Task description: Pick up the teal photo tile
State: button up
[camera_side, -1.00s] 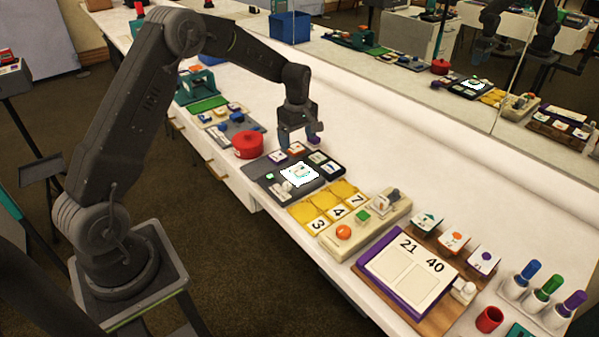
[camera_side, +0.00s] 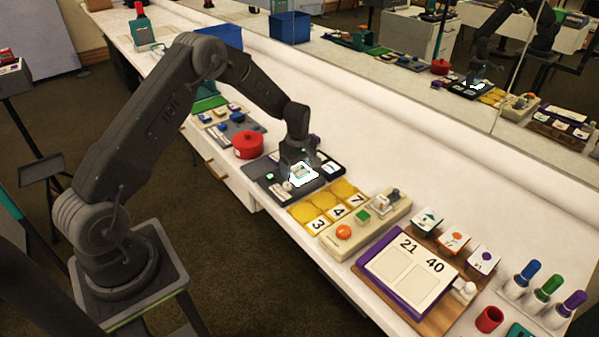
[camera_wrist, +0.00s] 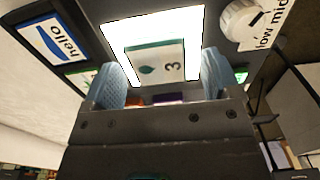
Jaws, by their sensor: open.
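The teal photo tile (camera_wrist: 155,62) is a white tile with a teal edge, a teal leaf picture and a 3. It lies on a bright lit panel (camera_wrist: 195,22), between my two fingers in the wrist view. My gripper (camera_wrist: 163,62) is open, its pale blue fingers on either side of the tile with gaps showing. In the side view my gripper (camera_side: 298,167) is low over the glowing panel (camera_side: 304,178), covering part of the tile there. Whether the fingertips touch the panel cannot be told.
The lit panel sits in a dark console with a white knob (camera_wrist: 238,20) beside it. A framed "hello" card (camera_wrist: 45,42) is at left, and orange (camera_wrist: 135,101) and purple (camera_wrist: 168,98) tiles are close behind the gripper. A red round pot (camera_side: 248,145) and yellow number tray (camera_side: 330,205) flank the console.

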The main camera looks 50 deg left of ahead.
jog(key=c, duration=1.1)
jog(key=shift+r, duration=0.15)
